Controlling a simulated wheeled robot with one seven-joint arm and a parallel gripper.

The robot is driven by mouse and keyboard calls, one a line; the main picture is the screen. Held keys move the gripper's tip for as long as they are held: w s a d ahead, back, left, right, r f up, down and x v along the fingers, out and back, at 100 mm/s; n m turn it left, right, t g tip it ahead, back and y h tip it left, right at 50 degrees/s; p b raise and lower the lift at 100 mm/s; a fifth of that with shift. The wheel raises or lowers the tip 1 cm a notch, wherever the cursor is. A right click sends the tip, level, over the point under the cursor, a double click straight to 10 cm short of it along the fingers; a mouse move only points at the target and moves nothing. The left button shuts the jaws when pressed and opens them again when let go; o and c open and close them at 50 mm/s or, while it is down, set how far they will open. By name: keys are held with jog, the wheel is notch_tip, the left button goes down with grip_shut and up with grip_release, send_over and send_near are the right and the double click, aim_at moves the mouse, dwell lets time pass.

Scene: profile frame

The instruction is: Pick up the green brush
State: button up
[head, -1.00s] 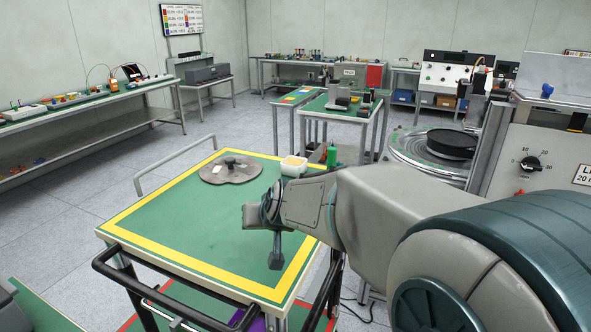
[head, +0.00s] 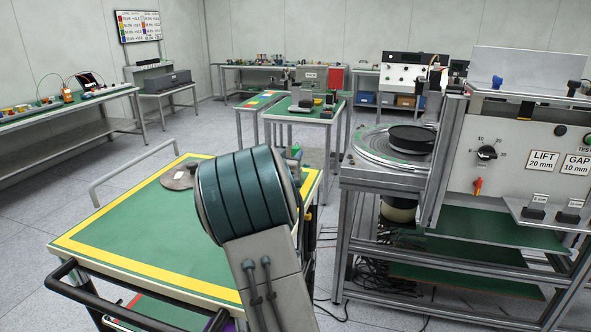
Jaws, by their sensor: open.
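I cannot make out a green brush for certain. A small green object (head: 297,152) shows just past my arm, at the back right corner of the green-topped cart (head: 130,225); most of it is hidden, and I cannot tell whether it is the brush. My gripper is not visible; my large teal and grey arm link covers the right part of the cart. A flat grey plate (head: 178,177) lies on the cart, partly hidden by the arm.
A machine frame (head: 440,200) with a turntable (head: 393,150) stands on the right. Small green-topped tables (head: 305,118) stand behind the cart. A long bench (head: 75,105) is on the left. Floor is open between the bench and cart.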

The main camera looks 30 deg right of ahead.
jog(key=p+x, duration=0.1)
jog(key=x, duration=0.7)
jog(key=shift+d, duration=0.4)
jog(key=shift+w+f, duration=0.1)
jog(key=shift+f, duration=0.05)
grip_shut()
